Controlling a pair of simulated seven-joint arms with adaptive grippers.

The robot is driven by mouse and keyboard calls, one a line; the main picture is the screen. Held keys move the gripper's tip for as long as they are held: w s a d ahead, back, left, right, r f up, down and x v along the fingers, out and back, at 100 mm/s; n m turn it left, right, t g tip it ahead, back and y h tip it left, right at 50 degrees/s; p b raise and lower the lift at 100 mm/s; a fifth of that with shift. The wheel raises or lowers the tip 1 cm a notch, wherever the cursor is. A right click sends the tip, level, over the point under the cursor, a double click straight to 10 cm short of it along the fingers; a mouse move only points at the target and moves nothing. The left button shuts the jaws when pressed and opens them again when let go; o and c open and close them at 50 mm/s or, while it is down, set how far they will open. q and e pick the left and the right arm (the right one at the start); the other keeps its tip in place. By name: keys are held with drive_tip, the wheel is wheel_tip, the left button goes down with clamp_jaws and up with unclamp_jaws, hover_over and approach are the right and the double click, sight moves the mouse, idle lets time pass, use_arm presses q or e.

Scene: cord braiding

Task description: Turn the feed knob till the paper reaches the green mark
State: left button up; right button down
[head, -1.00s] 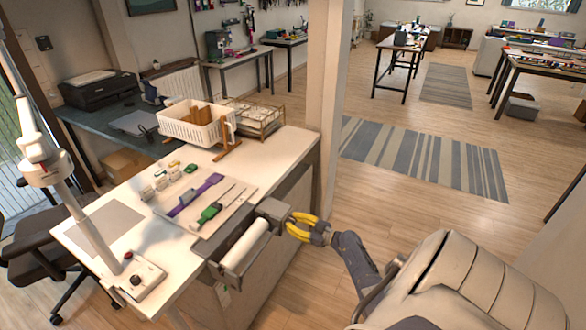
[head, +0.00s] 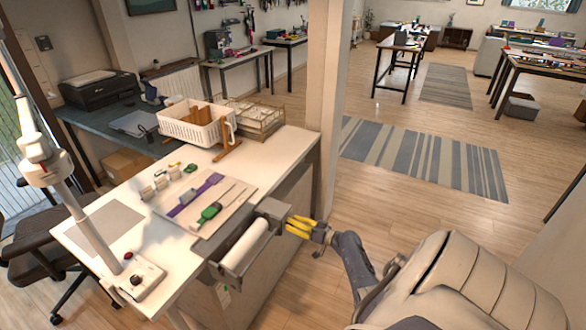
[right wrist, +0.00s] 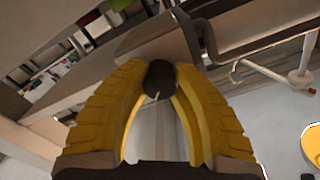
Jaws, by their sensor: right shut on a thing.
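The paper roll (head: 244,246) sits white in a grey holder (head: 273,209) at the table's front right edge. The dark round feed knob (right wrist: 158,78) stands at the holder's end, with a pale line on its face. My right gripper (head: 292,226) reaches it from the right; in the right wrist view its yellow fingers are closed around the knob, one on each side. In the head view the fingers hide the knob. I cannot make out the green mark or the paper's leading edge. My left gripper is not in view.
The white table (head: 100,235) holds a board (head: 228,212) with purple and green tools, a white basket (head: 195,122), a wire rack (head: 258,117) and a small control box (head: 148,281). A pillar (head: 330,100) stands behind the holder. The floor to the right is open.

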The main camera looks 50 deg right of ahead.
drive_tip(key=m, duration=1.3)
drive_tip(key=shift+a+m, duration=0.1)
drive_tip(key=shift+m, duration=0.2)
drive_tip(key=m, duration=1.3)
drive_tip(key=shift+m, duration=0.4)
drive_tip(key=c, duration=1)
unclamp_jaws()
drive_tip(key=shift+o, duration=0.2)
drive_tip(key=shift+s, duration=0.1)
drive_tip(key=v, duration=1.2)
